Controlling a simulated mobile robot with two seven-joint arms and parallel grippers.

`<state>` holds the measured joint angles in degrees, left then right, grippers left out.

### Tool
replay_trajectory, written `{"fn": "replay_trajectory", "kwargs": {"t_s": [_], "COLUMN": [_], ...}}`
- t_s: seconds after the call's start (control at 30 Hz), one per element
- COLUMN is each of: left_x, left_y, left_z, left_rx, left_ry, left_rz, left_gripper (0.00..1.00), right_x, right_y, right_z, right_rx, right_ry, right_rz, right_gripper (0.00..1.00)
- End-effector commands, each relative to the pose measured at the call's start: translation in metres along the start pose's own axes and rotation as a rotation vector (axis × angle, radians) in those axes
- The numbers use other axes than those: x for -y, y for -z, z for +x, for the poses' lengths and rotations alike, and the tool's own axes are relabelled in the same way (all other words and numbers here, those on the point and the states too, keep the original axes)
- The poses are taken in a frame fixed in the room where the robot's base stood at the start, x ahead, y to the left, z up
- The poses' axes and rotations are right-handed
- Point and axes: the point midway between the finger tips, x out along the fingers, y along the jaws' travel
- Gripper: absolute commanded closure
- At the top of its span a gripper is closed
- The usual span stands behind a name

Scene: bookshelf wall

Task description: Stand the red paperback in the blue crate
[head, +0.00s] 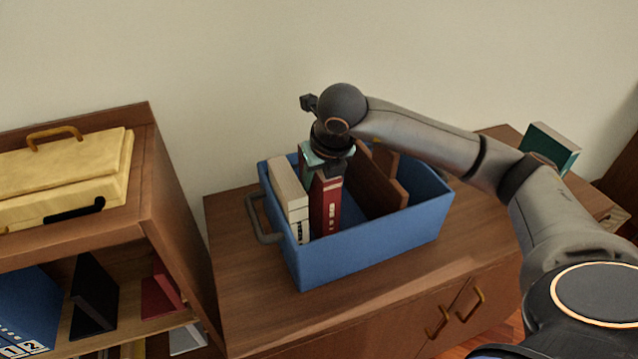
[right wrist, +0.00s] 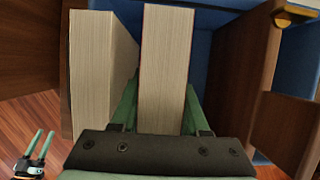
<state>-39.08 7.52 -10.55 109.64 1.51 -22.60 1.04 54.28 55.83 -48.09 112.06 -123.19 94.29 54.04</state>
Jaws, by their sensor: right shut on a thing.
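The red paperback (head: 326,208) is upright inside the blue crate (head: 375,240), its spine toward the head camera. My right gripper (head: 325,165) is above it, shut on its upper end. In the right wrist view the book's page edges (right wrist: 166,65) lie between the green fingers. The crate's near wall hides the book's bottom, so I cannot tell whether it touches the floor. A cream book (head: 288,192) stands just left of it, and brown dividers (head: 378,185) stand to its right. My left gripper (right wrist: 40,147) shows small in the right wrist view, fingers apart and empty.
The crate sits on a low wooden cabinet (head: 245,300) against the wall. A taller bookshelf (head: 180,210) with books stands at left, a yellow case (head: 65,170) on top. A green book (head: 550,148) is at the cabinet's right end. The crate has a grey handle (head: 262,228).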

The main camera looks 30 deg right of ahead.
Motion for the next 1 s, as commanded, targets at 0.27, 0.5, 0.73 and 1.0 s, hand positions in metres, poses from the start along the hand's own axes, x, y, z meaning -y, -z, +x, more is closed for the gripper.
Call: {"fn": "replay_trajectory", "kwargs": {"t_s": [0.27,0.5,0.73,1.0], "left_x": [0.000,0.000,0.000,0.000], "left_y": [0.003,0.001,0.002,0.003], "left_z": [0.000,0.002,0.002,0.000], "left_rx": [-0.004,-0.004,-0.004,-0.004], "left_ry": [0.000,0.000,-0.001,-0.001], "left_rz": [0.001,0.001,0.001,0.001], "left_gripper": [0.50,0.50,0.50,0.50], "right_x": [0.000,0.000,0.000,0.000], "right_y": [0.005,0.007,0.007,0.006], "right_z": [0.014,0.017,0.017,0.015], "right_rx": [0.006,0.000,0.000,0.000], "right_ry": [-0.002,0.000,0.000,0.000], "right_rz": [0.002,0.000,0.000,0.000], "right_gripper": [1.00,0.50,0.25,0.25]}}
